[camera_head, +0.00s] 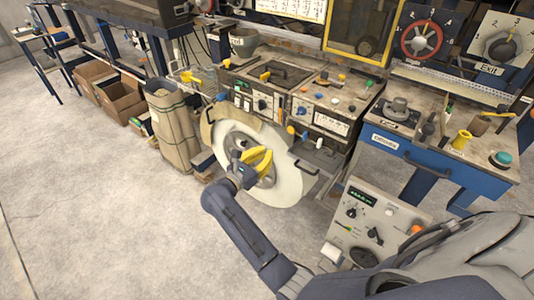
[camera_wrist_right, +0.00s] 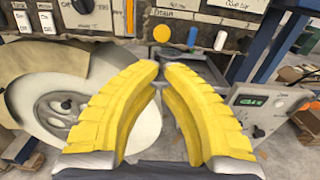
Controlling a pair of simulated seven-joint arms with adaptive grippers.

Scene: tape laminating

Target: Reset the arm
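My right gripper (camera_head: 262,156) has yellow ribbed fingers and is in front of the large white tape reel (camera_head: 288,186) in the head view. In the right wrist view its fingers (camera_wrist_right: 161,72) curve inward and their tips come together, with nothing seen between them. The reel (camera_wrist_right: 28,95) is behind and to the left there. I cannot tell whether the gripper touches the reel. My left gripper is not in view.
A control panel (camera_head: 285,92) with knobs is above the reel. A grey control box (camera_head: 374,216) stands to its right, near my arm. A blue workbench (camera_head: 440,160) is at the right. Brown sacks (camera_head: 173,125) and cardboard boxes (camera_head: 118,98) stand left. The left floor is clear.

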